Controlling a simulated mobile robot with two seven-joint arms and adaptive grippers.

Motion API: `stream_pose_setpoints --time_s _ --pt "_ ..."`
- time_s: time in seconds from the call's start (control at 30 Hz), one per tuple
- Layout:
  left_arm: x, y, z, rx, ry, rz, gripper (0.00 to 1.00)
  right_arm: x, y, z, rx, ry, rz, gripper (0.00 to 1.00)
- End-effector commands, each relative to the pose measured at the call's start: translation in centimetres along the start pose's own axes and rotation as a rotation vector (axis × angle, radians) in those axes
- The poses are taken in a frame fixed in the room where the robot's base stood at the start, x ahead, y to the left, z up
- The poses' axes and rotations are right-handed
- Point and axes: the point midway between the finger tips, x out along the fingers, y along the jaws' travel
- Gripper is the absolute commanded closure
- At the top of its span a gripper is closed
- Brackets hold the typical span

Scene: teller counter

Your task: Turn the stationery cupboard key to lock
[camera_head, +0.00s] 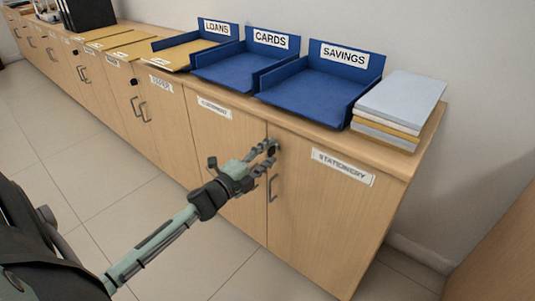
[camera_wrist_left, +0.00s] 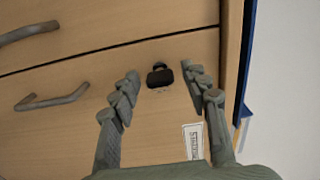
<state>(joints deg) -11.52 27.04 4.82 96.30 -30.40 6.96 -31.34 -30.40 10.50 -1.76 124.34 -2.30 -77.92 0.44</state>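The stationery cupboard door (camera_head: 318,225) is closed and carries a white STATIONERY label (camera_head: 343,166). In the left wrist view, a black key (camera_wrist_left: 160,78) sits in a dark lock near the door's edge. My left gripper (camera_head: 268,156) reaches the top inner corner of this door. It is open, with one finger on each side of the key. In the left wrist view, gaps show between the key and both fingers (camera_wrist_left: 160,71). In the head view the fingers partly hide the key. My right gripper is not in view.
A bar handle (camera_head: 272,187) is just below the gripper; it also shows in the left wrist view (camera_wrist_left: 50,99). Blue trays (camera_head: 310,92) and a paper stack (camera_head: 400,103) stand on the counter above. The tiled floor (camera_head: 120,190) in front is clear.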

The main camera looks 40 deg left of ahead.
Motion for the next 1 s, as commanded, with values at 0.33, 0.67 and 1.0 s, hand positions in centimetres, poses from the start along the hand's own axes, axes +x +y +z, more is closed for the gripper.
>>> stream_pose_setpoints --time_s 0.33,0.67,1.0 --pt "-0.4 0.0 0.0 0.001 0.000 0.000 0.52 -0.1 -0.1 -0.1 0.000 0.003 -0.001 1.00" --pt "-6.6 0.1 0.0 0.000 -0.001 0.004 0.52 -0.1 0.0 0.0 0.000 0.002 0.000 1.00" --pt "-11.6 0.1 0.0 0.000 -0.001 0.001 0.52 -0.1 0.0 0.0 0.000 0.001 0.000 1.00"
